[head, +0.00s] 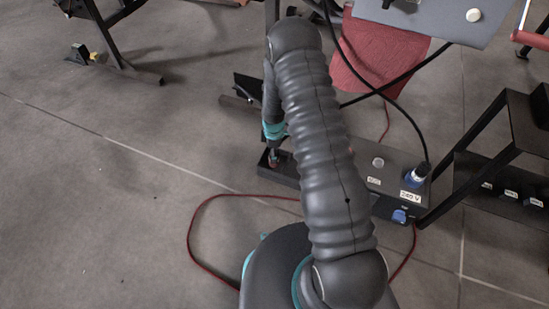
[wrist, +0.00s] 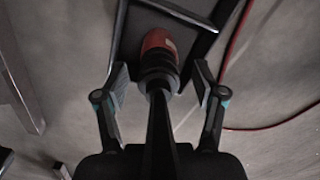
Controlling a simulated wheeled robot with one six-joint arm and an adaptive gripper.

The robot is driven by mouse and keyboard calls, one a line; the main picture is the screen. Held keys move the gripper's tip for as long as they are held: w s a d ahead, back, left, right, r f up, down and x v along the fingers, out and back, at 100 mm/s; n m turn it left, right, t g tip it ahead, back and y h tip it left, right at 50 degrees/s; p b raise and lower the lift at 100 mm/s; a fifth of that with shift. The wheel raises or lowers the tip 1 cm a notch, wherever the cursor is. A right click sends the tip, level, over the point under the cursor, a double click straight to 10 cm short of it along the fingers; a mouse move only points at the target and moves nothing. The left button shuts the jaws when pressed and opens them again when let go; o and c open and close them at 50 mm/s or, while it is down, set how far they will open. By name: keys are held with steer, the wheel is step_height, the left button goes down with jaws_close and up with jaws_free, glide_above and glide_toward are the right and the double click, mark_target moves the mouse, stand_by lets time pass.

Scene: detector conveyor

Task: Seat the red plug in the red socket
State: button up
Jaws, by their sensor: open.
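The red plug (wrist: 158,41) has a red end and a dark ribbed body that points toward the wrist camera. It is at the top centre of the wrist view, over a narrow black tray. My gripper (wrist: 160,76) is open, with one finger on each side of the plug's dark body. Gaps show between the fingers and the plug. In the head view my gripper (head: 273,157) is low over the left end of the black tray, and a small bit of red shows there. I cannot make out the red socket; my arm hides part of the box.
A black box (head: 385,185) labelled 240 V carries a blue plug (head: 418,172) with a black cable and a blue socket (head: 399,216). A red cable (head: 192,232) loops on the floor. Black frames (head: 510,130) stand at right.

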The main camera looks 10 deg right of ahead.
steer(key=shift+f, duration=0.45)
jaws_close()
